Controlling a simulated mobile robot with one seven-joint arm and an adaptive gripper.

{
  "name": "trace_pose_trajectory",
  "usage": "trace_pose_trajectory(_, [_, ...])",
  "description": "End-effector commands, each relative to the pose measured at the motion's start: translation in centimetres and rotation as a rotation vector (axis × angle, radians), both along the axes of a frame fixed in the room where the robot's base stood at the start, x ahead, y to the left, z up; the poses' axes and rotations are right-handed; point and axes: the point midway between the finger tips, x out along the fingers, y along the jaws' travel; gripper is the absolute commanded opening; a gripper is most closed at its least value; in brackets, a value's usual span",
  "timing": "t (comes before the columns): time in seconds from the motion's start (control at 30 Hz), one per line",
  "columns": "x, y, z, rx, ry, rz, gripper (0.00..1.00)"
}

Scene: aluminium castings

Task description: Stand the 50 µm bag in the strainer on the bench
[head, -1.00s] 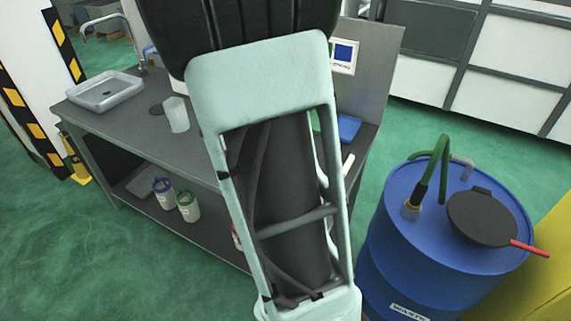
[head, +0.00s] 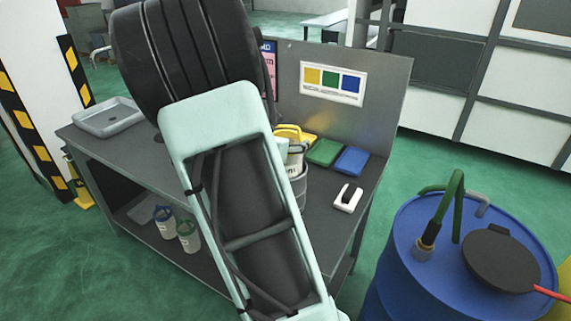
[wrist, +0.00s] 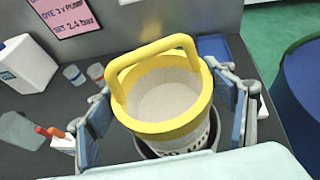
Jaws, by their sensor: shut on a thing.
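The bag (wrist: 172,125), white with a yellow rim and an upright yellow handle, is between my gripper's two blue-grey pads in the wrist view. My gripper (wrist: 168,117) is shut on it from both sides. The print on its side is partly cut off, so I cannot read the grade. The grey strainer (wrist: 143,149) shows as a dark round rim below the bag. In the head view, the bag (head: 294,160) appears upright at the strainer (head: 301,190), both partly behind my arm. I cannot tell whether the bag touches the strainer's bottom.
The grey bench (head: 330,222) has green (head: 325,153) and blue (head: 356,160) flat pieces and a small white device (head: 348,198). A blue drum (head: 400,255) stands right of the bench.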

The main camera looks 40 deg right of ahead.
Motion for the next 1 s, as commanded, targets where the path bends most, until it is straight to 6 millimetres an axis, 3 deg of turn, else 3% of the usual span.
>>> trace_pose_trajectory(0.03, [-0.1, -0.1, -1.0, -0.002, 0.003, -0.002, 0.3])
trace_pose_trajectory(0.23, [0.0, -0.1, -2.4, -0.001, -0.002, -0.001, 0.3])
trace_pose_trajectory(0.5, [0.0, 0.0, -5.7, -0.002, 0.0, 0.0, 0.3])
trace_pose_trajectory(0.97, [0.0, 0.0, -6.4, -0.001, -0.004, -0.001, 0.3])
trace_pose_trajectory(1.0, [0.0, 0.0, -6.3, 0.0, -0.002, -0.001, 0.8])
